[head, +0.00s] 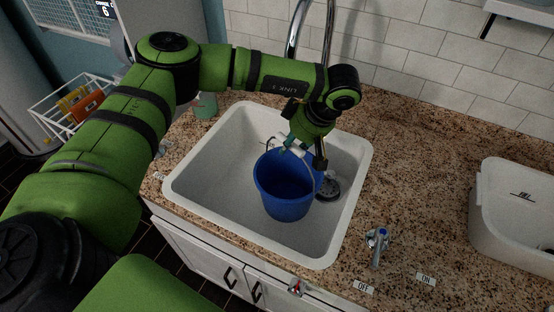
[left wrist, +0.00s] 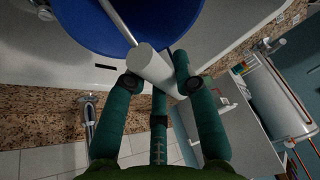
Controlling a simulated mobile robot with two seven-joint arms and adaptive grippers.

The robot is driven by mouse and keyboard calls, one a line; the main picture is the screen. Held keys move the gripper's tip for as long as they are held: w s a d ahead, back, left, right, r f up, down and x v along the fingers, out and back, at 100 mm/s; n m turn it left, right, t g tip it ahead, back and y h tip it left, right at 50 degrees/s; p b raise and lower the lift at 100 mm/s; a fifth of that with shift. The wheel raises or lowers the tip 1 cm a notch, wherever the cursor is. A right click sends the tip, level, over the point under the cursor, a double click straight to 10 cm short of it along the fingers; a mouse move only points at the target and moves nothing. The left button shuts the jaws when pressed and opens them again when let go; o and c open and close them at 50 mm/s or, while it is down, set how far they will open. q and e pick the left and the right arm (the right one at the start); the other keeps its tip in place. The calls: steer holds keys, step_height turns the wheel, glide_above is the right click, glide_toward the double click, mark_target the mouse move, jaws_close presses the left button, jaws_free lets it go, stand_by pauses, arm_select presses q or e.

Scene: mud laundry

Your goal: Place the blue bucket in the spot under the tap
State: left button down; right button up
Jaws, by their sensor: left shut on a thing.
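The blue bucket (head: 287,203) is upright or nearly so within the white sink basin (head: 215,190), left of the drain (head: 327,188). I cannot tell whether it touches the basin floor. My left gripper (head: 294,147) is above its rim, shut on the white grip of its wire handle. The left wrist view shows the grip (left wrist: 157,70) between my green fingers (left wrist: 155,85), with the blue bucket (left wrist: 125,25) beyond. The chrome tap (head: 312,30) rises behind the sink. My forearm and gripper hide its lower part. My right gripper is not in view.
A granite counter (head: 425,180) surrounds the sink. A lever valve (head: 377,245) with ON and OFF labels is at the right front. A white container (head: 515,215) stands further right. A green cup (head: 204,106) is behind the sink's left corner. A tiled wall (head: 400,60) bounds the back.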

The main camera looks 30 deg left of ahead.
arm_select(q)
step_height(320, 180, down, 6)
steer(key=s+a+p, duration=0.2)
steer(key=p, duration=0.1)
steer(key=shift+s+a, duration=0.25)
steer(key=shift+s, duration=0.1)
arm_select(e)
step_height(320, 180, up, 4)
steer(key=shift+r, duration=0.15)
arm_select(q)
steer(key=shift+f, duration=0.15)
steer(key=shift+f, duration=0.2)
steer(key=c, duration=1)
jaws_free()
steer(key=shift+r, duration=0.1)
steer(key=shift+r, duration=0.1)
